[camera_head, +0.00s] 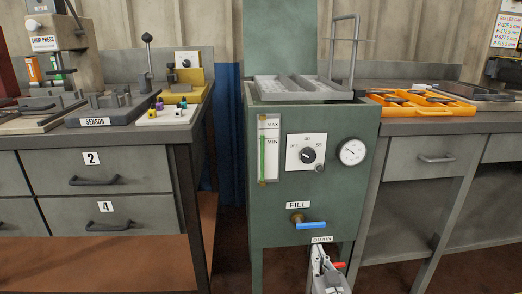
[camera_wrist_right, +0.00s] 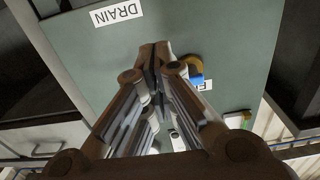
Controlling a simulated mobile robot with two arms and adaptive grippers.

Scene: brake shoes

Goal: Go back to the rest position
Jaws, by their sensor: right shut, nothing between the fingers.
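My right gripper (camera_head: 320,250) shows at the bottom of the head view, in front of the green cabinet (camera_head: 274,215) and just below its DRAIN label. In the right wrist view the fingers of my right gripper (camera_wrist_right: 155,52) meet at the tips, with nothing between them. The DRAIN label (camera_wrist_right: 116,13) appears upside down beyond the fingertips. A red handle (camera_head: 340,265) shows beside the gripper; I cannot tell whether they touch. My left gripper is not in view.
The blue FILL handle (camera_head: 311,226) lies roughly horizontal on the cabinet front. A dial knob (camera_head: 308,156) and a gauge (camera_head: 352,151) sit above it. A left workbench (camera_head: 107,177) holds a sensor fixture. A right workbench holds an orange tray (camera_head: 415,108).

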